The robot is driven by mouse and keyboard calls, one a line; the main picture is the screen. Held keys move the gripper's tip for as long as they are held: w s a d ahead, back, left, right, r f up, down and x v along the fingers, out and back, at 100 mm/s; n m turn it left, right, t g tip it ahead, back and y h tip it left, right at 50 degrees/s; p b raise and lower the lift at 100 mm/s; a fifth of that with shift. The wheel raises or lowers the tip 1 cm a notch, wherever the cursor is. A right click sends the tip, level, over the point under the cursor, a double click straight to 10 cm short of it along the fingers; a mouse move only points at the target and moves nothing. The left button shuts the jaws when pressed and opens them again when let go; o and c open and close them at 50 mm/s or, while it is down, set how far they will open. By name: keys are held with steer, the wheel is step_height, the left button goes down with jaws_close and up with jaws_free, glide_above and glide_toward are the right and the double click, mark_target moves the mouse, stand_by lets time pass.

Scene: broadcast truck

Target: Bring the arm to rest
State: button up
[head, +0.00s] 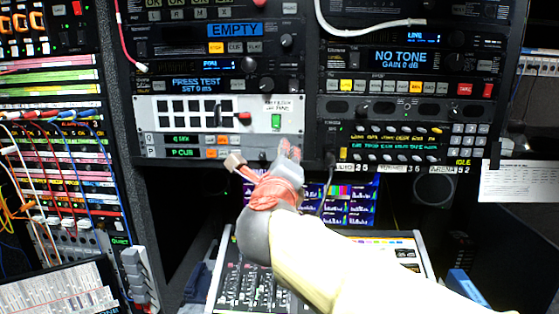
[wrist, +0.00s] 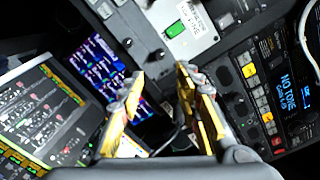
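My arm (head: 340,262) reaches from the lower right to the middle of the head view. My gripper (head: 263,160) is at its end, in front of the lower edge of the rack units and above the mixing desk. In the wrist view my gripper (wrist: 160,82) shows two fingers standing apart with nothing held between them. The gap opens toward the small multi-picture screen and the panel's lower edge. I cannot tell whether a fingertip touches the rack.
The mixing desk (head: 262,285) lies below my arm. A pale button panel (head: 195,112) with a green switch (head: 276,121) is above my gripper. A patch bay with cables (head: 60,150) stands left. A paper sheet (head: 518,180) hangs right. A white cable (head: 370,28) hangs across the upper rack.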

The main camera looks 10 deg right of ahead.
steer(key=s+a+f+n+y, duration=0.1)
steer(key=a+f+n+y, duration=0.2)
steer(key=a+n+y, duration=0.3)
steer(key=a+f+n+y, duration=0.3)
steer(key=a+n, duration=0.5)
steer(key=s+a+f+n+g+y, duration=0.2)
steer(key=s+f+n+g, duration=0.5)
steer(key=s+f+n, duration=0.45)
steer(key=s+d+f+n+g+h, duration=0.1)
steer(key=s+d+f+g+h, duration=0.1)
steer(key=s+d+f, duration=0.5)
steer(key=s+d+f+n+g+h, duration=0.1)
steer(key=s+d+f+g+h, duration=0.1)
steer(key=s+d+f, duration=0.6)
steer(key=s+d+h, duration=0.1)
steer(key=d, duration=0.3)
steer(key=shift+s+d+n+h, duration=0.2)
steer(key=shift+d+n+h, duration=0.15)
steer(key=shift+h, duration=0.05)
